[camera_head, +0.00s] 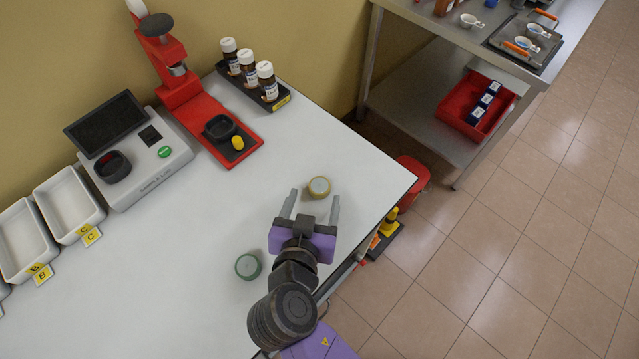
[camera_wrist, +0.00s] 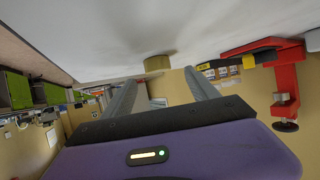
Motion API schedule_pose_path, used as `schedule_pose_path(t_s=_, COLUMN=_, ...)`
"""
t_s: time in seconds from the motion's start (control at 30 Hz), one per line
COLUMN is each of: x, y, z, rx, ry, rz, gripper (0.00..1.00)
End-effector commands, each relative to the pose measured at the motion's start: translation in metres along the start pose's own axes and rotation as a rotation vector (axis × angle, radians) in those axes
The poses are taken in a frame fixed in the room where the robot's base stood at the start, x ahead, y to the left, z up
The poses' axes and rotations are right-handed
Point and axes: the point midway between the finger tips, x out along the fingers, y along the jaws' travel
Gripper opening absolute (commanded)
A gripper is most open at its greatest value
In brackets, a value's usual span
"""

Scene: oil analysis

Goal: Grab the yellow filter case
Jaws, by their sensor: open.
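The yellow filter case (camera_head: 319,187) is a small round case lying on the white table, near its right edge. In the wrist view the yellow filter case (camera_wrist: 157,63) shows ahead, between and beyond the fingers. My gripper (camera_head: 314,197) is open, with its two grey fingers pointing toward the case. The case sits just ahead of the fingertips, between their lines, and nothing is held. In the wrist view my gripper (camera_wrist: 160,78) has its fingers spread and empty. Whether the fingers are level with the case is hard to tell.
A green round case (camera_head: 248,266) lies left of my gripper. A red press (camera_head: 205,110), a scale (camera_head: 140,160), a dark bottle rack (camera_head: 268,97) and white trays (camera_head: 68,205) stand toward the wall. The table's right edge is close to the yellow case.

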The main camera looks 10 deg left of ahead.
Motion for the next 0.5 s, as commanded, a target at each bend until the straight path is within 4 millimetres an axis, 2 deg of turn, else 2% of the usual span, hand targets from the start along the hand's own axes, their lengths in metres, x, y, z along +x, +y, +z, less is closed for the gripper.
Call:
schedule_pose_path(t_s=0.3, x=0.041, y=0.003, z=0.003, rx=-0.001, ry=0.000, rz=0.000, gripper=0.68)
schedule_pose_path(t_s=0.5, x=0.050, y=0.003, z=0.004, rx=0.000, ry=0.000, rz=-0.001, gripper=0.68)
